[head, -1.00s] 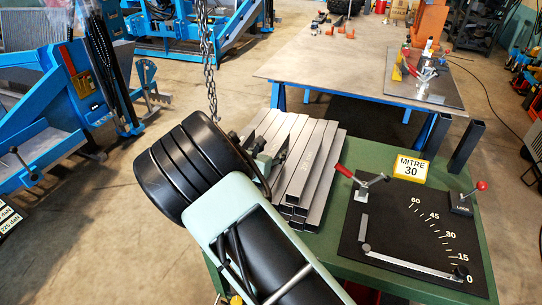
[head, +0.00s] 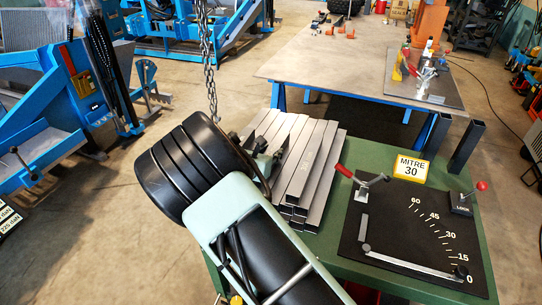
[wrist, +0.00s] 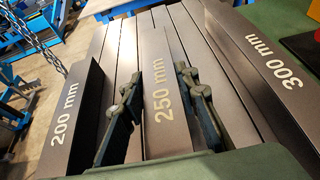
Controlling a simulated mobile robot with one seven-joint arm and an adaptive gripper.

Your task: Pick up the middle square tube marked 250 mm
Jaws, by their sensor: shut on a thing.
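The middle square tube marked 250 mm (wrist: 158,65) is grey and runs lengthwise through the wrist view. My gripper (wrist: 160,90) has one finger on each side of it and is shut on it. The tube marked 200 mm (wrist: 75,110) lies to the left, and the tube marked 300 mm (wrist: 262,60) to the right. In the head view my gripper (head: 268,162) is over the left part of the tube stack (head: 312,168). My arm hides part of the stack and the 250 mm marking there. I cannot tell whether the held tube is clear of the tubes below.
The stack lies on a green bench (head: 385,160). A chain (head: 208,65) hangs behind my arm.

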